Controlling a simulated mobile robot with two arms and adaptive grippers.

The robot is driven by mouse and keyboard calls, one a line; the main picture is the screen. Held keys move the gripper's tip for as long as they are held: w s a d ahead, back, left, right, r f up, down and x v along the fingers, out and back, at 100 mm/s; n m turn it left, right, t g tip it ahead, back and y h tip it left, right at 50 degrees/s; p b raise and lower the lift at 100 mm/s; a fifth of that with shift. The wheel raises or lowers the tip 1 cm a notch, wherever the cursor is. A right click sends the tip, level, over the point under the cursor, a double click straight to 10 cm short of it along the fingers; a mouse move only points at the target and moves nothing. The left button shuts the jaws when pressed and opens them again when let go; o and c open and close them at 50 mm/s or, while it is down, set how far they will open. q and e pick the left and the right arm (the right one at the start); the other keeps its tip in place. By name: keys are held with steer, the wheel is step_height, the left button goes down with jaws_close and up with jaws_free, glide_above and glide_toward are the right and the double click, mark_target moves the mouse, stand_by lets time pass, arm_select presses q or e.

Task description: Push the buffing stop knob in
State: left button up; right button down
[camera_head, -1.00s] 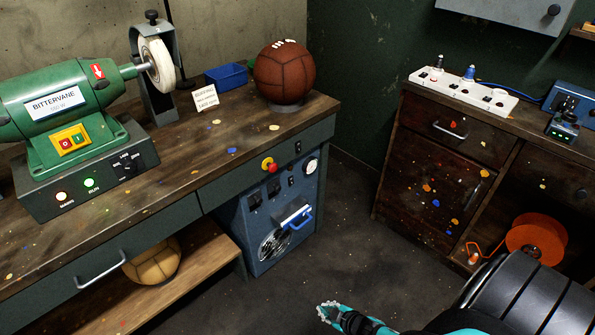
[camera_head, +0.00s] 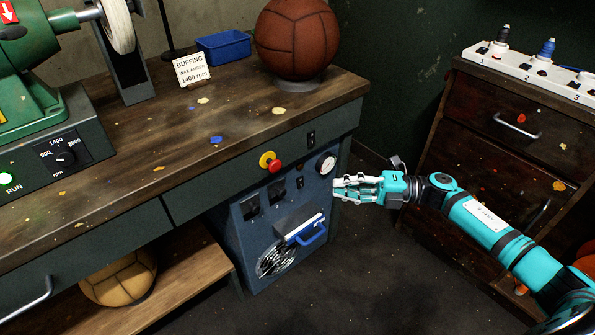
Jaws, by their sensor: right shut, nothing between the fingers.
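The buffing stop knob (camera_head: 275,166) is a red mushroom head on a yellow collar, on the front edge of the workbench, under the brown leather ball. It stands out from the panel. My right gripper (camera_head: 337,189) comes in from the right with its teal arm. It is shut and empty, its fingers pointing left. In the picture it is right of the knob and slightly lower, apart from it, near the round gauge. My left gripper is not in view.
A black switch (camera_head: 311,138) sits right of the knob. The brown ball (camera_head: 297,40) rests on the bench. A drawer cabinet (camera_head: 480,155) stands at right.

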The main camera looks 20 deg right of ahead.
mark_target(275, 166)
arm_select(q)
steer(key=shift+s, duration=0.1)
arm_select(e)
steer(key=shift+s+a+r, duration=0.1)
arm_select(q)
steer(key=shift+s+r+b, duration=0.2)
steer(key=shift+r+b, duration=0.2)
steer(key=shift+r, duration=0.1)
arm_select(e)
steer(key=w+d+x, duration=0.1)
steer(key=w+x, duration=0.1)
steer(key=x, duration=1)
steer(key=shift+w+a, duration=0.25)
steer(key=shift+w, duration=0.3)
